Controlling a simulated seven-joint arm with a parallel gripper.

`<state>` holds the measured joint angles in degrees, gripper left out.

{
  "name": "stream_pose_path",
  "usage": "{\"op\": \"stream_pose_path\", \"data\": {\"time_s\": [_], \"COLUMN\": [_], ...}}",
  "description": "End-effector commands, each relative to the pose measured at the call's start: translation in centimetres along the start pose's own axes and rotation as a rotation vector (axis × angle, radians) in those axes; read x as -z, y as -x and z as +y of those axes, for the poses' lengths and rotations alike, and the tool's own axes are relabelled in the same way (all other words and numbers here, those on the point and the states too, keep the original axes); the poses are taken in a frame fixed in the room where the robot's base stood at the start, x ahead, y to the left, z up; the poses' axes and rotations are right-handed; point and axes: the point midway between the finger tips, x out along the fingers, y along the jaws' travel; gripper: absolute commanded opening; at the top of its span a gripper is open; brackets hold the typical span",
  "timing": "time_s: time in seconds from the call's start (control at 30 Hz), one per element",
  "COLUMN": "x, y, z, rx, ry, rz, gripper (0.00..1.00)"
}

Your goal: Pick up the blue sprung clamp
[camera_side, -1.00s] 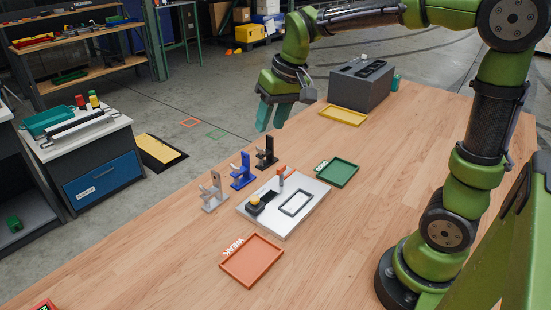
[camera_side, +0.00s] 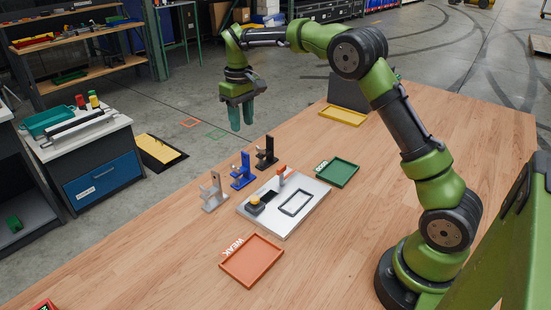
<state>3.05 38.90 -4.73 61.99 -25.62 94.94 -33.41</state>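The blue sprung clamp (camera_side: 243,171) stands upright on the wooden table near its far left edge. It is the middle one of a row of 3 clamps, between a grey clamp (camera_side: 214,192) and a black clamp (camera_side: 266,153). My gripper (camera_side: 241,126) hangs fingers-down in the air above the row, with its teal fingertips higher than the clamps and touching nothing. The two fingers show side by side with a narrow gap between them and nothing held.
A metal plate (camera_side: 312,209) with a red-topped post and a yellow-topped black block lies right of the clamps. An orange tray (camera_side: 253,277) labelled WEAK, a green tray (camera_side: 352,172), a yellow tray (camera_side: 343,123) and a dark grey box (camera_side: 347,94) are also on the table.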

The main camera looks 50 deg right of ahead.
Motion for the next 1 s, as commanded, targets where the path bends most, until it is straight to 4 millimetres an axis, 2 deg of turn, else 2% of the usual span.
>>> {"op": "stream_pose_path", "data": {"time_s": [0.1, 0.23, 0.47, 0.8, 1.0], "x": [-0.1, -0.1, -0.1, -0.3, -0.3], "y": [-2.8, -5.0, -6.7, -11.1, -11.6], "z": [0.0, 0.0, 0.0, 0.2, 0.2], "rx": [0.001, 0.001, 0.002, 0.000, 0.001], "ry": [0.001, 0.000, -0.001, -0.001, -0.002], "rz": [-0.005, -0.003, -0.001, 0.000, 0.002], "gripper": [0.38, 0.38, 0.38, 0.38, 0.38]}}
